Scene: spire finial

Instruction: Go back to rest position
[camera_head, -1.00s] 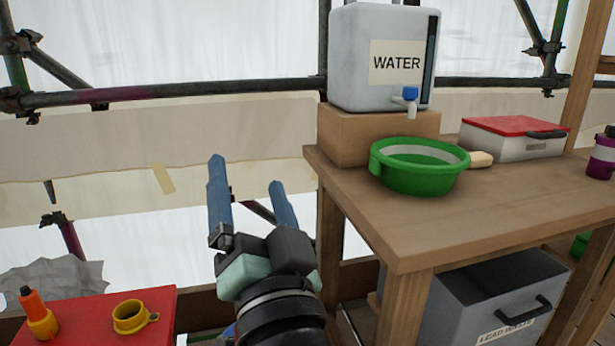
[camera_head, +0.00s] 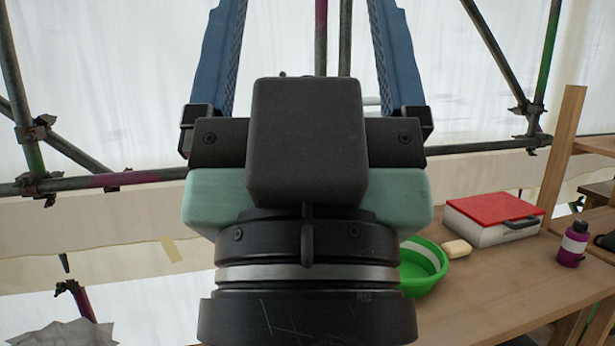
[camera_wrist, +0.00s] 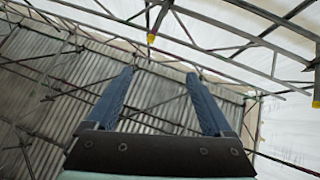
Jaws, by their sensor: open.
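My gripper (camera_head: 308,50) is large and close in the head view, pointing up, with its two blue fingers wide apart. Nothing is between the fingers. In the wrist view my gripper (camera_wrist: 160,95) is also open and empty, its fingers set against a corrugated wall and scaffold bars. My gripper and wrist hide the middle of the head view, including where the water container stood.
The wooden bench (camera_head: 490,300) at the lower right holds a green basin (camera_head: 425,270), partly hidden by my wrist, a cream block (camera_head: 457,249), a red-lidded box (camera_head: 492,219) and a purple bottle (camera_head: 572,246). Scaffold poles (camera_head: 110,181) run behind. Grey crumpled sheeting (camera_head: 62,335) lies lower left.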

